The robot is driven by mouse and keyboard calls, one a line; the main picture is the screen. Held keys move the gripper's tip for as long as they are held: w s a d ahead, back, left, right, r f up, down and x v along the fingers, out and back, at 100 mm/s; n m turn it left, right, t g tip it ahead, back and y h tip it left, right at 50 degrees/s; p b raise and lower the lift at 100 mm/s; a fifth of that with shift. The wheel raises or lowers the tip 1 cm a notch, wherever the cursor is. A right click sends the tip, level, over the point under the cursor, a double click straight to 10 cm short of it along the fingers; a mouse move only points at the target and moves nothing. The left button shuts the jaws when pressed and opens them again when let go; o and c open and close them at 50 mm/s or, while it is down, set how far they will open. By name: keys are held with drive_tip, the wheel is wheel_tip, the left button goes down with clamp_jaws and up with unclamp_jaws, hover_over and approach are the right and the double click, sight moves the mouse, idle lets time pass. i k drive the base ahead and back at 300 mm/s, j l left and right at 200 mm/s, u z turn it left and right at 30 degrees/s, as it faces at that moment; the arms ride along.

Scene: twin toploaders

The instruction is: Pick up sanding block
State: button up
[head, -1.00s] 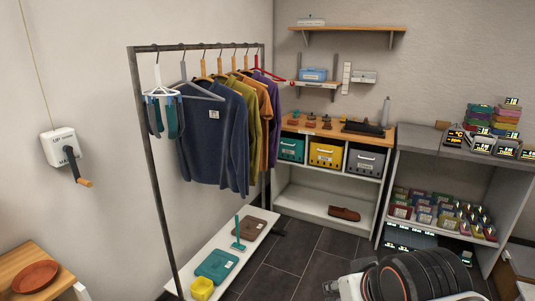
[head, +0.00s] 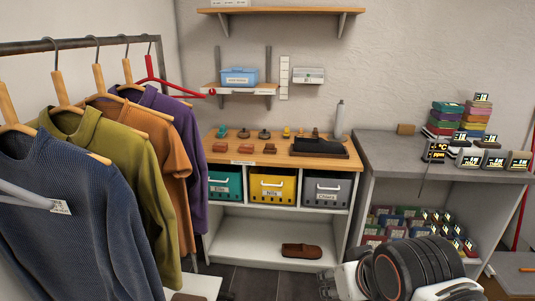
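No thing in the head view can be clearly told as the sanding block. A small tan block (head: 406,129) lies at the back left of the grey counter and may be it. Several small reddish-brown blocks (head: 245,148) sit along the front of the wooden worktop, too small to tell what they are. Part of my arm shows at the lower right, well in front of the worktop and counter.
A clothes rack (head: 70,45) with shirts fills the left side. The wooden worktop (head: 225,158) carries a dark tray (head: 320,150). Below it are teal, yellow and grey bins (head: 272,187) and a brown shoe (head: 301,251). The grey counter (head: 385,148) holds stacked boxes (head: 441,120).

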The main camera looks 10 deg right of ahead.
sight(270, 149)
drive_tip(key=i+l, duration=0.1)
drive_tip(key=i, duration=1.7)
drive_tip(key=i+l+u, duration=0.1)
drive_tip(key=i, duration=0.8)
